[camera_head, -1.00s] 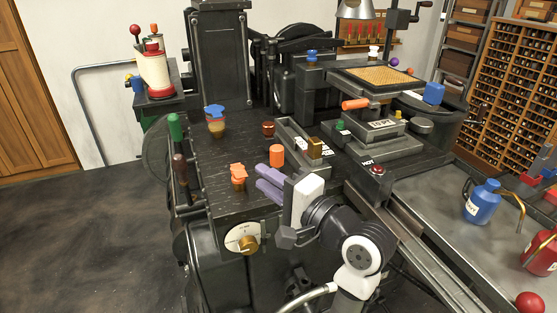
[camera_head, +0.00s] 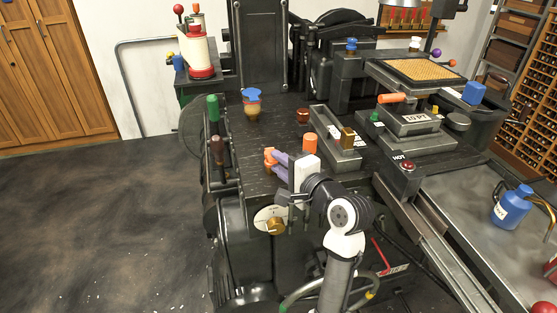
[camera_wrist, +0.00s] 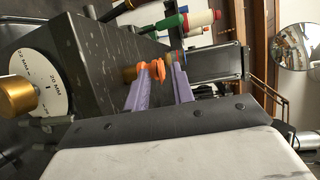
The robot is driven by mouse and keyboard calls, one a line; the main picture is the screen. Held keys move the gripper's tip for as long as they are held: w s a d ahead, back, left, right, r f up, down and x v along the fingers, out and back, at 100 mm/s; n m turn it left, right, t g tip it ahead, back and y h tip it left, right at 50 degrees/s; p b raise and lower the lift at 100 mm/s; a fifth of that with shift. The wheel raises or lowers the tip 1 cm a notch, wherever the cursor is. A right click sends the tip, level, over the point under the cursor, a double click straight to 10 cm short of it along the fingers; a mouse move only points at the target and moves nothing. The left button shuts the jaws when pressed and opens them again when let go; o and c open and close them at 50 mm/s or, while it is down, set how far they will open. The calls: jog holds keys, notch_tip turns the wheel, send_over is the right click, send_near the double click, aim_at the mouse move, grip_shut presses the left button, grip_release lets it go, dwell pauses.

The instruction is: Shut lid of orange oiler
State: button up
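The small orange oiler (camera_head: 270,157) stands near the front left edge of the black machine table, partly hidden by my fingers. In the wrist view its orange lid (camera_wrist: 159,69) looks raised on edge beside the orange rim, with a brown body to the left. My gripper (camera_head: 277,160) has purple fingers pointing at the oiler from the right. In the wrist view my gripper (camera_wrist: 161,78) is open, one finger near the rim and the other beyond the lid. The lid appears between the fingertips. Whether a finger touches it I cannot tell.
An orange cylinder (camera_head: 310,143) stands close to the right of my gripper. A blue-topped oiler (camera_head: 252,104) and a brown cup (camera_head: 303,115) are farther back. A dial with a brass knob (camera_head: 275,226) is below the table edge. Dark handles (camera_head: 217,150) rise at left.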

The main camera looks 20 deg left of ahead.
jog(key=shift+w+a, duration=0.3)
jog(key=shift+a, duration=0.1)
grip_shut()
jog(key=shift+f, duration=0.1)
jog(key=shift+f+y+b, duration=0.3)
jog(key=shift+f+b, duration=0.2)
jog(key=shift+b, duration=0.45)
jog(key=shift+f+n+t+b, duration=0.1)
jog(key=shift+n+t+b, duration=0.2)
jog(key=shift+b, duration=0.3)
jog(key=shift+y, duration=0.3)
